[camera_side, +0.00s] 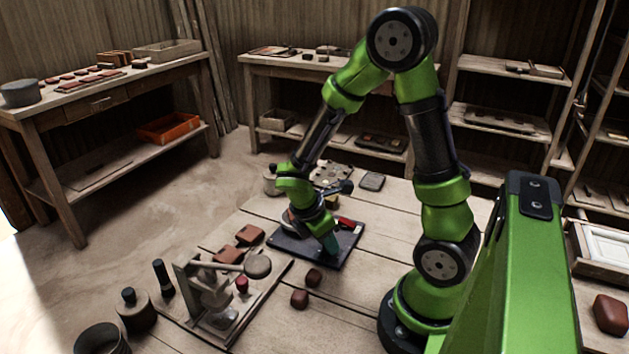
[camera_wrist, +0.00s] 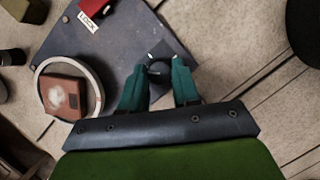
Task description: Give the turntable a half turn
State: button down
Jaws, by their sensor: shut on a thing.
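In the side view the dark base plate (camera_side: 290,249) lies on the table, and my arm largely hides the turntable. A red lock part (camera_wrist: 95,10) stands by a "LOCK" label (camera_wrist: 88,23); red also shows in the side view (camera_side: 349,222).
Brown blocks (camera_side: 248,235) lie left of the plate, and two dark red lumps (camera_side: 300,298) lie in front. A press-like frame (camera_side: 215,295) stands at the front left. Bare planks show right of the plate.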

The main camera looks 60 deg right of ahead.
jog(key=n+t, duration=0.1)
jog(key=n, duration=0.2)
jog(key=shift+s+a+n, duration=0.1)
jog(key=shift+n, duration=0.2)
jog(key=shift+s+n+t+h, duration=0.15)
jog(key=shift+n+t, duration=0.3)
jog(key=shift+n, duration=0.5)
jog(key=shift+w+n+t+h, duration=0.15)
jog(key=shift+n+t, duration=0.3)
jog(key=shift+n, duration=0.5)
jog(key=shift+s, duration=0.1)
jog(key=c, duration=0.8)
grip_release()
jog(key=shift+r, duration=0.1)
jog(key=v, duration=1.6)
jog(key=shift+s+r, duration=0.2)
jog(key=shift+r, duration=0.15)
